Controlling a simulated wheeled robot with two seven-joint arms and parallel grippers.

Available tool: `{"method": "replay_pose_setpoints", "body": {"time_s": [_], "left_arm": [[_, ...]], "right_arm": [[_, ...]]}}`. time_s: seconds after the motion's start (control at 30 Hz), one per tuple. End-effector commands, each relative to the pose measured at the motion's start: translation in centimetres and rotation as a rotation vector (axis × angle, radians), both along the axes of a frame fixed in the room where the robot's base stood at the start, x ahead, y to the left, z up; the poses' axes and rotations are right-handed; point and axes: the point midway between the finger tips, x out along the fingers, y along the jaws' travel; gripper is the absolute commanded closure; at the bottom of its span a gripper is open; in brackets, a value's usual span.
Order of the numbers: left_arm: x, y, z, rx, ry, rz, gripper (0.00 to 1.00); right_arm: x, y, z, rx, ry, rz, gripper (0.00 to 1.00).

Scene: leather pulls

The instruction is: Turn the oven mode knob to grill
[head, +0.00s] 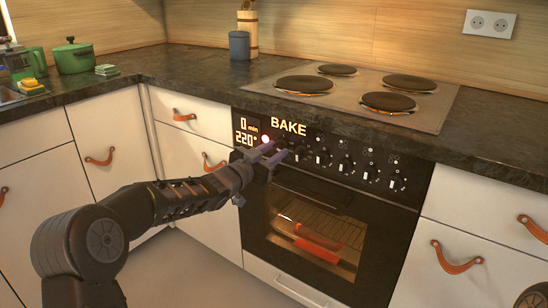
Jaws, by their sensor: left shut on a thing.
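The oven (313,190) is built in below the counter, and its lit display (288,127) reads BAKE, with 0 min and 220° to the left. My left gripper (276,157) is at the left end of the oven's knob row, just below the word BAKE. It is shut on a knob there, the oven mode knob (282,145), which is mostly hidden by the fingers. The knob's exact angle cannot be read. My right gripper is not in view.
Several more knobs (345,167) run to the right, close beside the fingers. The oven door handle (315,187) lies just below. Drawers with leather pulls (457,257) flank the oven. A hob (352,93) sits on the dark counter (190,65) above.

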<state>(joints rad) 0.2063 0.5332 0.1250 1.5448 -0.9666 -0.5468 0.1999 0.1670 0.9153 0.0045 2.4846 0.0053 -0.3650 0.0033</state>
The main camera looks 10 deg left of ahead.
Motion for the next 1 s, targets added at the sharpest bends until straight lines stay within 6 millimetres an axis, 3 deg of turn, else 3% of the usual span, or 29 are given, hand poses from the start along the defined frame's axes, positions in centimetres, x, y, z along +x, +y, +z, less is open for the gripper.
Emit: {"method": "replay_pose_setpoints", "body": {"time_s": [1.0], "left_arm": [[0.0, 0.0, -0.5, 0.898, -0.353, -0.001, 1.00]], "right_arm": [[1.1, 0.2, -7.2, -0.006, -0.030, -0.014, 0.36]]}}
